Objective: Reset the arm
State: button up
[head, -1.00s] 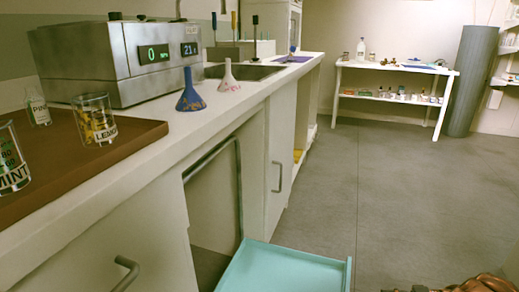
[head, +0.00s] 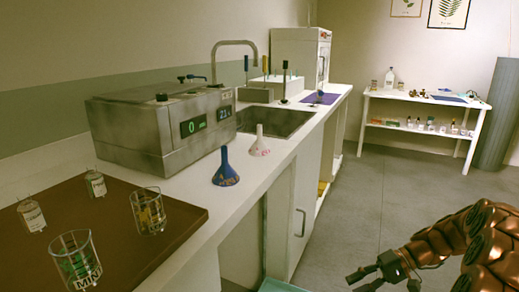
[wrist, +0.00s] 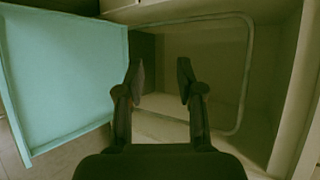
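My gripper (head: 372,276) is at the lower right of the head view, in front of the counter and away from everything on it. In the wrist view my gripper (wrist: 158,80) shows its two dark fingers spread apart with nothing between them. My copper-coloured arm reaches in from the right edge of the head view.
A teal tray (wrist: 62,75) with a raised rim is close on the left in the wrist view, with a metal frame (wrist: 248,70) on the right. The counter (head: 190,183) holds glass beakers, bottles, two funnels and a metal device (head: 135,130). Open floor (head: 390,195) lies to the right.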

jog(key=s+a+r+n+g+h+p, duration=0.1)
jog(key=s+a+r+h+p, duration=0.1)
jog(key=s+a+r+p, duration=0.4)
jog(key=s+a+r+g+h+p, duration=0.1)
jog(key=s+r+h+p, duration=0.15)
jog(key=r, duration=0.65)
jog(key=s+a+r+n+g+h+p, duration=0.1)
jog(key=s+a+r+h+p, duration=0.1)
jog(key=s+a+r+p, duration=0.35)
jog(key=s+d+r+t+h+p, duration=0.2)
jog(key=s+d+r+h+p, duration=0.2)
jog(key=s+r+p, duration=0.9)
jog(key=shift+s+r+t+h+p, duration=0.3)
jog(key=shift+s+r+h, duration=0.55)
jog(key=shift+s+r, duration=1.05)
jog(key=shift+s+f, duration=0.25)
jog(key=shift+f, duration=0.1)
